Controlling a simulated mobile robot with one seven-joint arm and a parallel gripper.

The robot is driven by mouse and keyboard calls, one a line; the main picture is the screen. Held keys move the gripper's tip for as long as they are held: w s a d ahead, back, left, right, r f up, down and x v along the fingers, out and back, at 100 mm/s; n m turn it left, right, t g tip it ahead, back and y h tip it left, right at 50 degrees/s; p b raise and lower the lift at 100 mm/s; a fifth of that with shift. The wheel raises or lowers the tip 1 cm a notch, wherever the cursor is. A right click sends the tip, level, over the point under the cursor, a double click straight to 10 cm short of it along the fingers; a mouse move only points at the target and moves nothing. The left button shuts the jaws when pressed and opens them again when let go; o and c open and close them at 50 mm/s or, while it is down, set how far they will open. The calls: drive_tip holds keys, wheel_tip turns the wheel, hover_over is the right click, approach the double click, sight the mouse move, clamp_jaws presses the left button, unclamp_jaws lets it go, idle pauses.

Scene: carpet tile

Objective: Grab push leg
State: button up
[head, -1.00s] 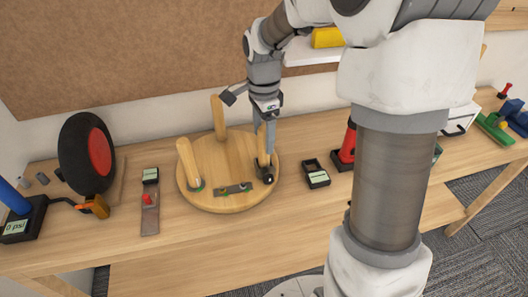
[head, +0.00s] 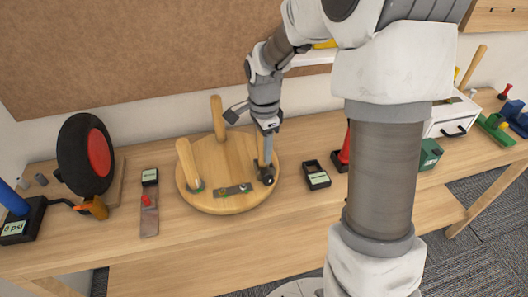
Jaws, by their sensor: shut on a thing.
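A round wooden stool seat (head: 233,163) lies on the bench with its legs standing up from it. One leg (head: 218,118) stands at the back and another leg (head: 187,163) at the front left. My gripper (head: 265,168) points down at the seat's right edge. It is shut on the right leg (head: 261,148), which my fingers largely hide. A dark fitting sits at the foot of that leg. A grey metal plate (head: 232,190) with small green and red parts lies on the seat's front.
To the left are a black wheel with a red hub (head: 88,155), a pump with a gauge (head: 20,218) and a small tool with a display (head: 149,200). My arm hides part of the bench.

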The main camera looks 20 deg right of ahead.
clamp_jaws()
drive_tip(key=shift+r, duration=0.1)
